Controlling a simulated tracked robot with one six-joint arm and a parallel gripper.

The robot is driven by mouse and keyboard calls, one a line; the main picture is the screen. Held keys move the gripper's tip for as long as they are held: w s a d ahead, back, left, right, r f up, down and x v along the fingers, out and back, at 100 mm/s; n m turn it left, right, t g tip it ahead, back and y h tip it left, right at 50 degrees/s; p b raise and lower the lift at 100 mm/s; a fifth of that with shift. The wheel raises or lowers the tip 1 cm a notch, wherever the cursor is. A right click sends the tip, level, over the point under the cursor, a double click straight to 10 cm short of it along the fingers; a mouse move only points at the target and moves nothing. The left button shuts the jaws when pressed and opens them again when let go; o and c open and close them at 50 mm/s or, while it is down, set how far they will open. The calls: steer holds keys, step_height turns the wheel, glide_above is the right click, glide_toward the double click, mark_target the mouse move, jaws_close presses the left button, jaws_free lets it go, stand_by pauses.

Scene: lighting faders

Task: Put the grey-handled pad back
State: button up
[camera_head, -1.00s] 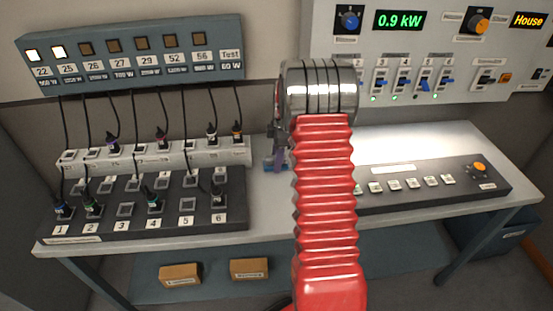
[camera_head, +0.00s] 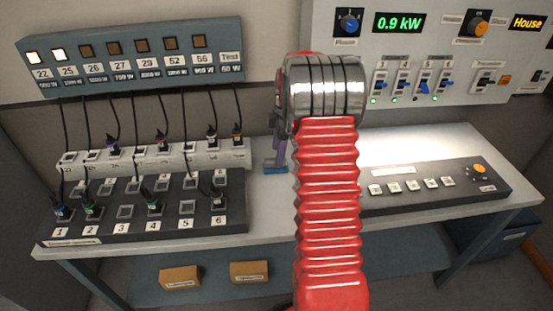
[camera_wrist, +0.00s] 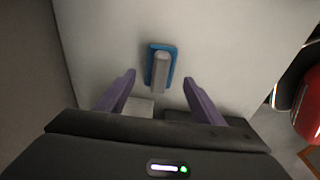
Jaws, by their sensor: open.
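The pad is a small blue block with a grey handle on top. In the wrist view the grey-handled pad (camera_wrist: 160,82) lies on the pale table top, just beyond and between my fingertips. In the head view only its blue edge (camera_head: 271,170) shows left of my red arm; the rest is hidden. My gripper (camera_wrist: 159,79) has two purple fingers spread apart, one on each side of the handle, with nothing held. In the head view one purple finger shows above the pad.
A dark patch board (camera_head: 105,228) with cables and plugs stands left of the pad. A fader console (camera_head: 440,199) lies to the right. A wall panel (camera_head: 340,75) with switches and displays rises behind. The table's front edge (camera_head: 270,237) is clear.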

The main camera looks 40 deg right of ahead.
step_height(320, 180, up, 7)
steer(key=shift+s+d, duration=0.25)
steer(key=shift+d, duration=0.15)
steer(key=shift+r, duration=0.1)
stand_by(0.3)
steer(key=s+a+r+m+t+h, duration=0.1)
steer(key=s+a+r+m, duration=0.2)
steer(key=s+a+r, duration=0.5)
steer(key=s+a+r+m+t, duration=0.1)
steer(key=a+r+m, duration=0.25)
steer(key=a, duration=0.85)
steer(key=s+a+m+t, duration=0.1)
steer(key=s+a+m, duration=0.1)
steer(key=s+a, duration=0.4)
steer(key=s+a+f+m+t, duration=0.1)
steer(key=s+a+m, duration=0.2)
steer(key=s+a, duration=0.3)
steer(key=shift+s+a+t, duration=0.2)
steer(key=shift+s+t, duration=0.2)
steer(key=shift+s, duration=2)
